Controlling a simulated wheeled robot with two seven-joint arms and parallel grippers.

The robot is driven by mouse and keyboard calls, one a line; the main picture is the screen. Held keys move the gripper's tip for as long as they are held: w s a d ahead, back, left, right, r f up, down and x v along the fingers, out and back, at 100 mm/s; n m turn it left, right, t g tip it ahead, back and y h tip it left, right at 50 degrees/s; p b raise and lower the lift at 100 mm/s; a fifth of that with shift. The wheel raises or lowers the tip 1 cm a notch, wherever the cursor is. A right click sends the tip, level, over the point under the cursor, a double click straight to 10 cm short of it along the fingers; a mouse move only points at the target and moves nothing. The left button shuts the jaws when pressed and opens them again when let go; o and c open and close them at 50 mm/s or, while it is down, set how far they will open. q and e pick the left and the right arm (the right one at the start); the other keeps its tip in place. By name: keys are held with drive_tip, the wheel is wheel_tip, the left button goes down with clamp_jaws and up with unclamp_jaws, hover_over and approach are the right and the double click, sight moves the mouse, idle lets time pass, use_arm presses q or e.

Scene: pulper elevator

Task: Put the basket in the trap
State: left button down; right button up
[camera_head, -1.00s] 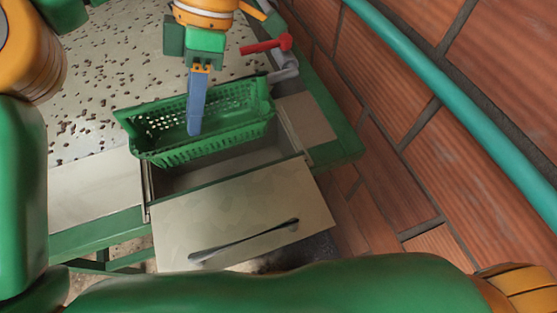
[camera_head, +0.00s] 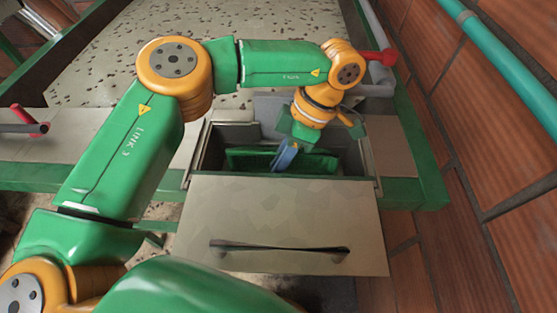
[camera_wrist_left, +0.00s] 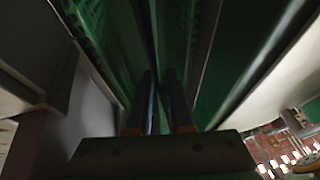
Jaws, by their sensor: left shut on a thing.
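The green basket (camera_head: 318,164) is down inside the open trap, below its rim, and partly hidden by my gripper. The trap (camera_head: 285,215) is a box set into the table's front edge, with a pale front panel and a dark handle. My left gripper (camera_head: 285,156) reaches down into the trap and is shut on the basket. In the left wrist view, the fingers (camera_wrist_left: 158,105) are closed on a thin upright wall of the basket (camera_wrist_left: 92,25). Whether the basket touches the trap floor cannot be told. My right gripper is not in view.
The table (camera_head: 120,60) behind is strewn with small dark beans. A red-handled valve (camera_head: 375,57) and grey pipe stand right behind the trap, and another red handle (camera_head: 28,118) is at the left. A brick wall with a teal pipe (camera_head: 505,62) bounds the right.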

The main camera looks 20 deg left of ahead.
use_arm(q)
drive_tip(key=shift+f, duration=0.2)
drive_tip(key=c, duration=0.8)
unclamp_jaws()
drive_tip(key=shift+r, duration=0.25)
drive_tip(key=v, duration=0.4)
drive_tip(key=shift+w+r+b, duration=0.1)
drive_tip(key=shift+w+b, duration=0.05)
drive_tip(key=shift+b, duration=0.15)
drive_tip(key=p+v, duration=0.7)
drive_tip(key=p, duration=0.1)
drive_tip(key=shift+d+r, duration=0.2)
drive_tip(key=shift+r, duration=0.15)
